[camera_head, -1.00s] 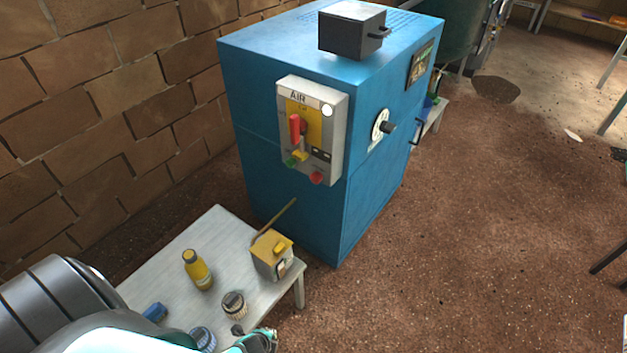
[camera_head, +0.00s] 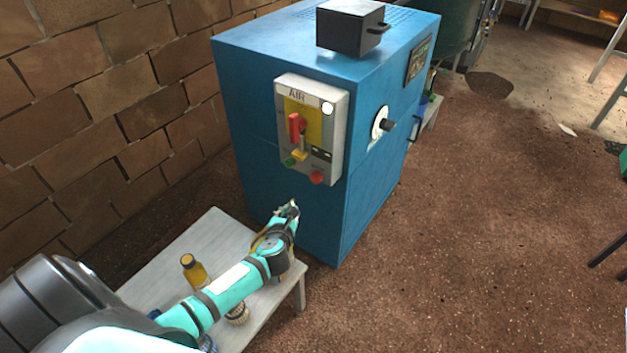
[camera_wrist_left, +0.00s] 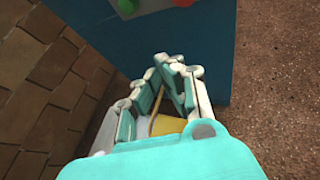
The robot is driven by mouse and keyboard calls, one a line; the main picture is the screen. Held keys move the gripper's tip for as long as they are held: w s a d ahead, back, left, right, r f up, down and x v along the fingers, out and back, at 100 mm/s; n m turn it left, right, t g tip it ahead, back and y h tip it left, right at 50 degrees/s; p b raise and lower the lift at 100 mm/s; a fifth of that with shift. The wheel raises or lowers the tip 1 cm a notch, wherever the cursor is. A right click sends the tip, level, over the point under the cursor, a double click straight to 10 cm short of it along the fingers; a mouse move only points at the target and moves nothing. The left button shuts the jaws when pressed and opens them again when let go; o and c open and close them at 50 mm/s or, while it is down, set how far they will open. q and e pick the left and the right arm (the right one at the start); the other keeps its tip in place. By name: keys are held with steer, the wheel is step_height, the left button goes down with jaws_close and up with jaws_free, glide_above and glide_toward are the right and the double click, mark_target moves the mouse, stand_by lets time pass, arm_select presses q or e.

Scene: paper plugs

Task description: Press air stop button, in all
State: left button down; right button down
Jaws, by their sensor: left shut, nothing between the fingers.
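The grey AIR control box (camera_head: 312,130) is on the front of the blue cabinet (camera_head: 350,210). Low on the box are a green button (camera_head: 290,162) at the left and a red button (camera_head: 317,178) at the right, with a red lever (camera_head: 295,127) above. In the left wrist view the green button (camera_wrist_left: 126,6) and part of the red button (camera_wrist_left: 184,2) show at the top edge. My left gripper (camera_head: 293,205) is shut and empty, below the box and apart from the buttons; it also shows in the left wrist view (camera_wrist_left: 170,62). My right gripper is not in view.
A low white table (camera_head: 215,232) stands under my left arm. A yellow bottle (camera_head: 194,270) and partly hidden items are on it. A brick wall (camera_head: 110,110) is at the left. Brown floor (camera_head: 480,220) is open at the right.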

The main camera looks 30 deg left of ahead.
mark_target(315, 178)
arm_select(q)
steer(key=shift+w+r, duration=0.1)
steer(key=shift+r, duration=0.1)
steer(key=w+b, duration=0.3)
steer(key=w, duration=0.5)
steer(key=shift+w+d, duration=0.3)
steer(key=shift+w, duration=0.05)
steer(key=shift+w, duration=0.1)
stand_by(1.3)
steer(key=shift+w, duration=0.35)
